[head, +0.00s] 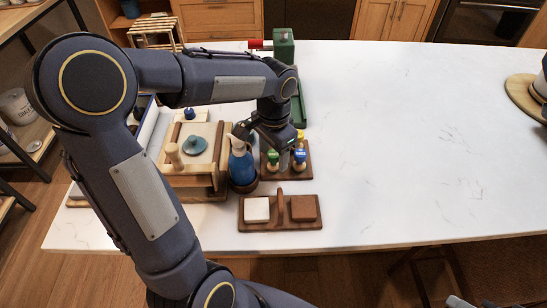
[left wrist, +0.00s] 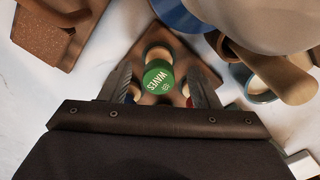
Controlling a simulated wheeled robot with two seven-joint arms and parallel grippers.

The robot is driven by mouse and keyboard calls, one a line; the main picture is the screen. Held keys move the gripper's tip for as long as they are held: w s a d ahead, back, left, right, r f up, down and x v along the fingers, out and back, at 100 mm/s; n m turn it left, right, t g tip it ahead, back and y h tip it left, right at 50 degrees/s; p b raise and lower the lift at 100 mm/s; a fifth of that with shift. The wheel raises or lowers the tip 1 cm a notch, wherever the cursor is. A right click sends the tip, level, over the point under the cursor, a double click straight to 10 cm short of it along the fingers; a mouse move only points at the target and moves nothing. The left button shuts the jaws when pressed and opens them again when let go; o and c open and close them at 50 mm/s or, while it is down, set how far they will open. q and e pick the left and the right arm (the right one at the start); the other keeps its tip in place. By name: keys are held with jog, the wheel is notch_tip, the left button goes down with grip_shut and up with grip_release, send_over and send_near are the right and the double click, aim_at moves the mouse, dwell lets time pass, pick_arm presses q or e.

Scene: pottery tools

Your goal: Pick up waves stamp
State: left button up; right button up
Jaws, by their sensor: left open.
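The waves stamp (left wrist: 158,78) has a round green top with white "WAVES" lettering and a pale wooden body. It stands in a brown wooden stamp holder (head: 292,172). My left gripper (left wrist: 160,88) is open, with one finger on each side of the green top and gaps visible between. In the head view my left gripper (head: 282,150) is over the holder and partly hides the stamps. A green top there, seemingly the waves stamp (head: 273,157), shows beside a blue-topped stamp (head: 299,156).
A blue-and-white bottle (head: 241,165) stands close to the left of the holder. A wooden tray (head: 280,226) with a white and a brown block lies in front. A wooden box (head: 190,180) is at left.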

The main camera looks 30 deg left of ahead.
pick_arm(q)
jog(key=shift+d+f, duration=0.1)
jog(key=shift+f, duration=0.7)
jog(key=shift+c, duration=0.5)
jog(key=c, duration=1)
jog(key=shift+r, duration=0.1)
